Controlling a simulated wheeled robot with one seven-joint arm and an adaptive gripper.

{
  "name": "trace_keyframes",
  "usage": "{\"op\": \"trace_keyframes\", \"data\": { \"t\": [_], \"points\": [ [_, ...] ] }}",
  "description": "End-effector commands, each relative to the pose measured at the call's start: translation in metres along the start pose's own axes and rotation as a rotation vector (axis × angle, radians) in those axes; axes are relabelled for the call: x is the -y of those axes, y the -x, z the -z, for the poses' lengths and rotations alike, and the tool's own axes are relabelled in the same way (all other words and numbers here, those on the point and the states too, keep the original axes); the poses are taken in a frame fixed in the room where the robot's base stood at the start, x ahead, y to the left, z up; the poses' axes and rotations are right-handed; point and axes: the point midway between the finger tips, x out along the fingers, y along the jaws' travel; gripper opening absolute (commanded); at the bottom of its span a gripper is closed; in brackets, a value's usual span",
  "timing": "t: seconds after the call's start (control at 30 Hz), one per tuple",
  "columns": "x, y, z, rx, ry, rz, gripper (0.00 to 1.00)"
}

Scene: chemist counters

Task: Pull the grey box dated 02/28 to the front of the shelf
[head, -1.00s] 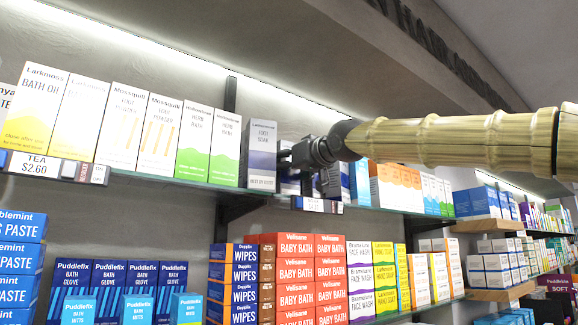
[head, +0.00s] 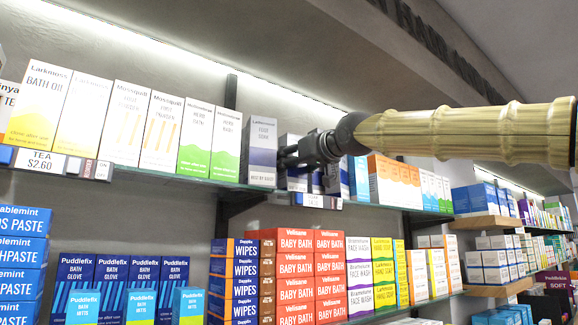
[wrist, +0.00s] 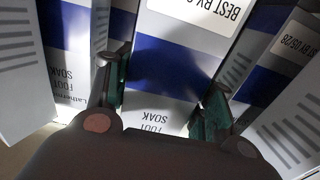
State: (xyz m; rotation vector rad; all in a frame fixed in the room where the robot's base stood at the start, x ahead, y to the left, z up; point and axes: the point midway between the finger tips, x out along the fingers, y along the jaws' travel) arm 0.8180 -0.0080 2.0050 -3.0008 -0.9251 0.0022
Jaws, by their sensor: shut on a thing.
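My gripper (head: 296,157) reaches in from the right over the upper shelf. It is shut on a grey Foot Soak box with a dark blue band (wrist: 175,68), which stands between the fingers in the wrist view. That box's label reads "BEST BY 0"; the rest of the date is cut off. A grey Foot Soak box (head: 262,150) stands just left of the gripper in the head view. In the wrist view, a similar box on the right (wrist: 285,85) shows 05/28, and another (wrist: 75,55) is on the left. The gripper hides much of the held box in the head view.
The glass shelf (head: 215,185) carries tall white boxes (head: 155,132) to the left and orange-and-white boxes (head: 392,183) to the right. A price label (head: 311,201) sits on the shelf edge below the gripper.

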Motion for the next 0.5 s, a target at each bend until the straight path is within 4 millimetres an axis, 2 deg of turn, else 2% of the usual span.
{"op": "trace_keyframes", "data": {
  "t": [0.2, 0.5],
  "points": [
    [0.003, 0.023, 0.003, -0.004, 0.002, 0.001, 0.27],
    [0.002, 0.036, 0.001, -0.001, 0.0, 0.001, 0.27]
  ]
}}
